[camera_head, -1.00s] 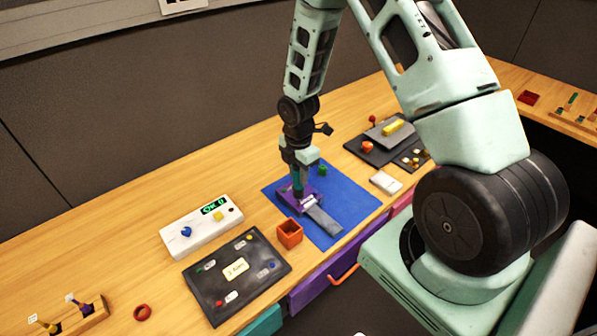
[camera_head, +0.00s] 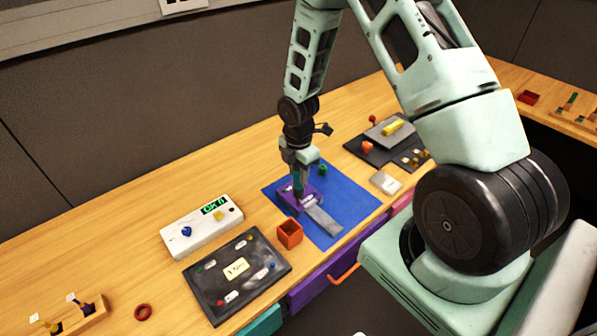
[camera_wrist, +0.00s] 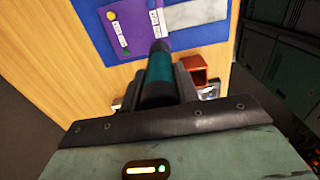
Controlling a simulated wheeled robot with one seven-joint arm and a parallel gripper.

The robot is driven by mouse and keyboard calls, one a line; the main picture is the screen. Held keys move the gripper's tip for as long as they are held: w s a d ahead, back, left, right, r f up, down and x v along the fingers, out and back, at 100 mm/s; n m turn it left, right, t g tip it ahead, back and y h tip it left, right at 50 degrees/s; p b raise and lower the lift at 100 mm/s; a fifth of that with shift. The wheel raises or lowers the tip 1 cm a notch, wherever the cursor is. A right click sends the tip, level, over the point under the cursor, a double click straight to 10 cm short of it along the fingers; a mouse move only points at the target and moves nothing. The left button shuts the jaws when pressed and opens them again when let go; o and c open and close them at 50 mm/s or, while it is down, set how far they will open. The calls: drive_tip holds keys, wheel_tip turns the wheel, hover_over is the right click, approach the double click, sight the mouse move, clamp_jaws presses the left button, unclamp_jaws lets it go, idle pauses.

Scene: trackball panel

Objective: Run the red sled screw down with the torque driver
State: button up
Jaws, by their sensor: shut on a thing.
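My gripper (camera_wrist: 156,92) is shut on the teal torque driver (camera_wrist: 159,75), which points down toward the purple sled (camera_wrist: 125,22). In the head view my gripper (camera_head: 298,172) is above the sled (camera_head: 283,193), with the driver roughly upright. The sled lies on the blue mat (camera_head: 350,197), joined to a grey strip (camera_head: 324,220). The wrist view shows white labels, a yellow dot and a green dot on the sled. The driver's tip is at the sled's edge in that view; contact cannot be made out. The red screw is not visible, perhaps hidden by the driver.
A white box (camera_head: 190,240) with a lit green display stands left of the mat. An orange open box (camera_head: 290,233) is close in front of the sled. A black panel (camera_head: 215,300) lies front left; a dark panel (camera_head: 365,150) is behind right. The left back table is clear.

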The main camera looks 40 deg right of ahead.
drive_tip(key=shift+s+f, duration=0.1)
drive_tip(key=shift+f, duration=0.4)
idle(2.2)
